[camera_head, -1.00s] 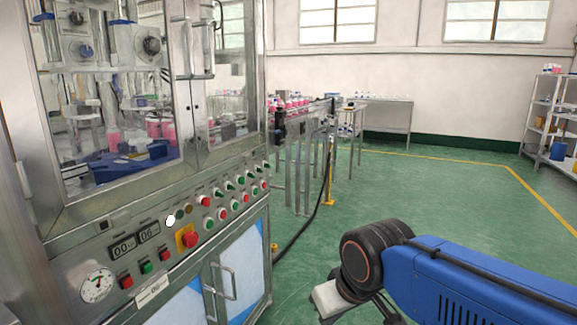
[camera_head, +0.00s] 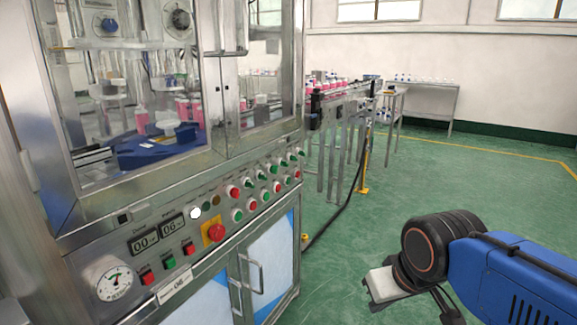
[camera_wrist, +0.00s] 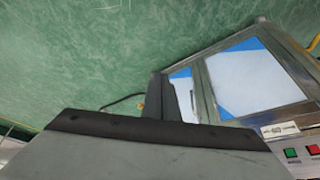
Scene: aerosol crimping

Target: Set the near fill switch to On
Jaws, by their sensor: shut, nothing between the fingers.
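The control panel (camera_head: 150,262) on the front of the steel filling machine carries rows of small red, green and black-topped switches and buttons (camera_head: 249,187). Their labels are too small to read, so I cannot tell which is the near fill switch or how it is set. My gripper (camera_wrist: 157,84) shows in the wrist view as dark, shut fingers pointing over the green floor and the cabinet doors. It is empty and apart from the panel. In the head view my arm is at the lower right, well away from the switches.
A red emergency knob on a yellow plate (camera_head: 214,232), two displays (camera_head: 159,234) and a round gauge (camera_head: 114,283) share the panel. Cabinet doors with handles (camera_head: 258,272) are below. A conveyor (camera_head: 345,98) stands behind.

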